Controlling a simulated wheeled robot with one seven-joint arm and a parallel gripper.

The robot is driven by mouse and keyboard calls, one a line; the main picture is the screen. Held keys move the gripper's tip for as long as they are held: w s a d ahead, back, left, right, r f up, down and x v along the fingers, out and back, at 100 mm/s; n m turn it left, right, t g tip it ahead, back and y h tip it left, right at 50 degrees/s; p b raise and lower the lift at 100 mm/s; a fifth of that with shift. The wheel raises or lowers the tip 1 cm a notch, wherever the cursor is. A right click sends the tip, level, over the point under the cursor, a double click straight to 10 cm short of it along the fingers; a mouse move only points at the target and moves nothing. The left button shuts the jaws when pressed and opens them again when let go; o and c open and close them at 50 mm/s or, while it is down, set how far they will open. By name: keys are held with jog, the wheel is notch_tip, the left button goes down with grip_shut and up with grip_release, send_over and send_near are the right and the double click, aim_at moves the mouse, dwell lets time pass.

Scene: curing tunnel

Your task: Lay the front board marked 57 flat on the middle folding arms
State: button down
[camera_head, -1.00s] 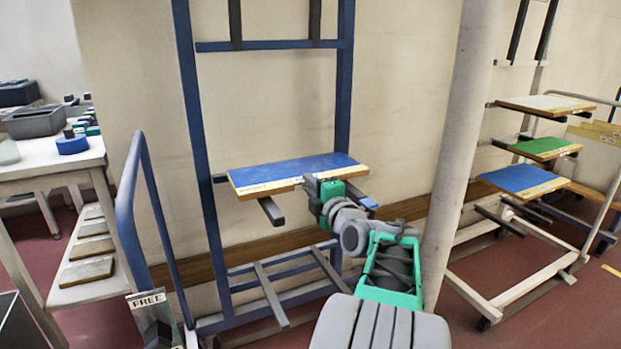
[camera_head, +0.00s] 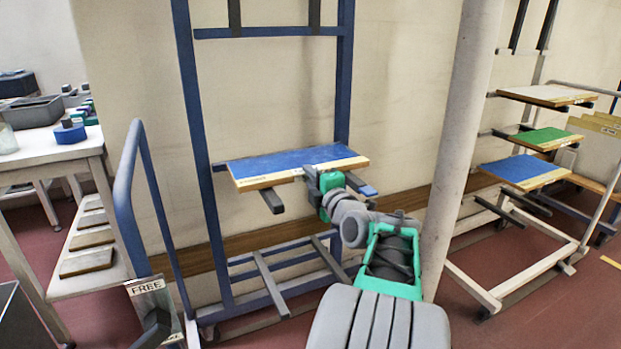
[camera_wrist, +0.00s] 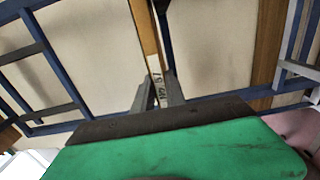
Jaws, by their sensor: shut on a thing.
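The board (camera_head: 285,160) has a blue top and a wooden front edge. It lies about level across the blue rack, over the middle folding arms. The left arm's end (camera_head: 272,200) and the right arm's end (camera_head: 366,190) stick out below and beside it. I cannot tell whether the board touches both arms. My gripper (camera_head: 312,175) is shut on the board's front edge, a little right of its middle. In the wrist view the board (camera_wrist: 150,45) shows edge-on between my fingers (camera_wrist: 157,95), with a label reading 57, partly hidden.
A pale round post (camera_head: 462,140) stands close on the right of my arm. Beyond it is a rack with several boards, one green (camera_head: 543,138). On the left are a blue handrail (camera_head: 128,200) with a FREE sign (camera_head: 145,287) and a table (camera_head: 50,150). Lower rack bars (camera_head: 270,285) are empty.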

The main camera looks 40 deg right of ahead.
jog(key=shift+f+b, duration=0.2)
jog(key=shift+b, duration=0.3)
jog(key=c, duration=1.3)
grip_release()
jog(key=shift+c, duration=0.2)
jog(key=shift+o, duration=0.3)
jog(key=shift+f, duration=0.2)
jog(key=v, duration=0.8)
jog(key=shift+p, duration=0.4)
jog(key=shift+r, duration=0.15)
